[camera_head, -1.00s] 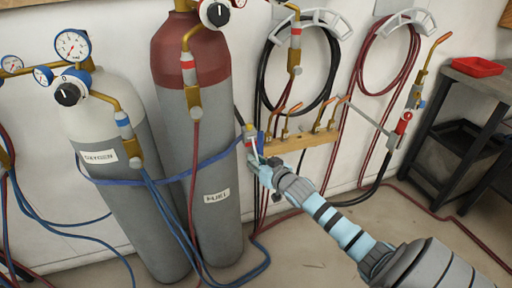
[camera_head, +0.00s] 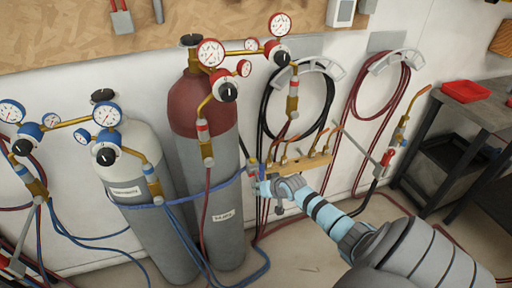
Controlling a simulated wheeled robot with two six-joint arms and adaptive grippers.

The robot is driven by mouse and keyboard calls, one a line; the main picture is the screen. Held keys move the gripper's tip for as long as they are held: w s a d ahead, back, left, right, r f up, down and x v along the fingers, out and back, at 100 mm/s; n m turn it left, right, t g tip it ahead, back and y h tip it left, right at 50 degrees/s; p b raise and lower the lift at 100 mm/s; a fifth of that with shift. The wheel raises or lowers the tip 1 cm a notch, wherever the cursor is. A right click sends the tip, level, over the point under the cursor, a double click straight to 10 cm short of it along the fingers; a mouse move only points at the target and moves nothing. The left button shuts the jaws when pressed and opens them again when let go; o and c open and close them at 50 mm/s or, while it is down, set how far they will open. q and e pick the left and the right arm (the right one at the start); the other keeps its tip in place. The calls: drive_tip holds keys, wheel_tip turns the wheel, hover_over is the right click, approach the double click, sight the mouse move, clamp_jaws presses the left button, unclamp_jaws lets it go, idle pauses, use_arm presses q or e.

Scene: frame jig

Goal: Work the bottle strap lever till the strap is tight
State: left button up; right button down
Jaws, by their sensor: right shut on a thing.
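A blue strap (camera_head: 226,183) runs across the fronts of two gas bottles and ends at the right, beside the maroon-topped fuel bottle (camera_head: 207,135). The other bottle is the white-topped grey one (camera_head: 137,165) to its left. The strap lever (camera_head: 252,168) is a small red-and-grey part at the strap's right end, mostly hidden by my gripper. My right gripper (camera_head: 262,186) reaches in from the lower right and is shut on the lever. The jaws are small in the picture. My left gripper is out of view.
Red and blue hoses hang in front of the bottles. A wooden torch rack (camera_head: 301,163) with several brass torches is just behind my right gripper. Coiled hoses hang on the wall. A dark metal bench (camera_head: 470,120) with a red tray (camera_head: 466,91) stands at the right.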

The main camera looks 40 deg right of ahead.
drive_tip(key=shift+d+r, duration=0.1)
drive_tip(key=shift+r, duration=0.1)
drive_tip(key=c, duration=1.8)
unclamp_jaws()
drive_tip(key=o, duration=0.4)
drive_tip(key=shift+s, duration=0.15)
drive_tip(key=shift+o, duration=0.2)
drive_tip(key=v, duration=1.2)
